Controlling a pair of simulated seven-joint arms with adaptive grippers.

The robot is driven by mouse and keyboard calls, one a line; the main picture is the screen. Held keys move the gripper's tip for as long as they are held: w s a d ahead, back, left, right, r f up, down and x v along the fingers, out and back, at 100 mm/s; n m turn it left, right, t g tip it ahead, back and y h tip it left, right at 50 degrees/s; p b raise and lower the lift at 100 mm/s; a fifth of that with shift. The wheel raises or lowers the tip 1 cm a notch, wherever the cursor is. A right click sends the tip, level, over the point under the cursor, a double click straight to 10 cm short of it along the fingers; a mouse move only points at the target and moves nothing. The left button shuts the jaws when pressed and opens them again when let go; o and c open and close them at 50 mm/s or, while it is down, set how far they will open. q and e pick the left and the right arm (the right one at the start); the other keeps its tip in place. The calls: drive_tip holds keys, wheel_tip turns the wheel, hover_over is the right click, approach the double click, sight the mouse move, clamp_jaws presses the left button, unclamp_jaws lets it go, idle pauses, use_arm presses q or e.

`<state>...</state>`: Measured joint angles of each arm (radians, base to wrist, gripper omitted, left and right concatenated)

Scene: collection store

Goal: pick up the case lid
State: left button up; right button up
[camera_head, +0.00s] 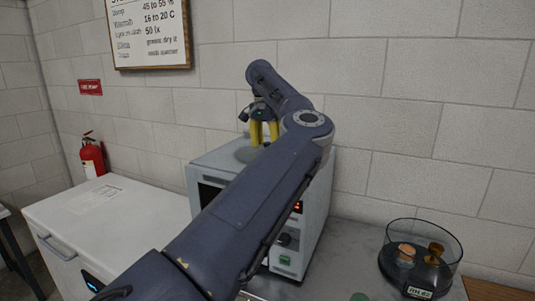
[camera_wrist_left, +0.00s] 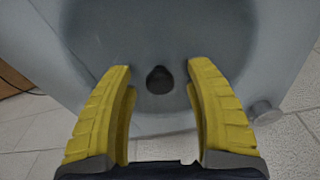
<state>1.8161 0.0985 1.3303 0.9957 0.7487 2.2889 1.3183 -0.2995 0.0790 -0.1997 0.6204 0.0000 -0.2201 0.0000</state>
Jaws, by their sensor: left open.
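The case lid (camera_wrist_left: 95,30) is a round, dark grey, see-through-looking disc with a small black knob (camera_wrist_left: 159,80). It lies on top of the grey boxy machine (camera_head: 312,215), where part of its edge (camera_head: 243,154) shows beside my arm. My left gripper (camera_wrist_left: 161,72) is open, its yellow fingers apart on either side of the knob in the left wrist view, with nothing between them gripped. In the head view the left gripper (camera_head: 263,131) points down over the machine's top. My right gripper is not in view.
A round clear case (camera_head: 391,262) without a cover holds small brown and brass pieces, on the grey counter (camera_head: 340,262) at right. A white chest (camera_head: 130,215) stands left, with a fire extinguisher (camera_head: 91,158) behind. The block wall (camera_head: 420,110) is close behind the machine.

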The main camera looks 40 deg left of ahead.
use_arm(q)
drive_tip(key=shift+f, duration=0.4)
drive_tip(key=shift+c, duration=0.2)
clamp_jaws()
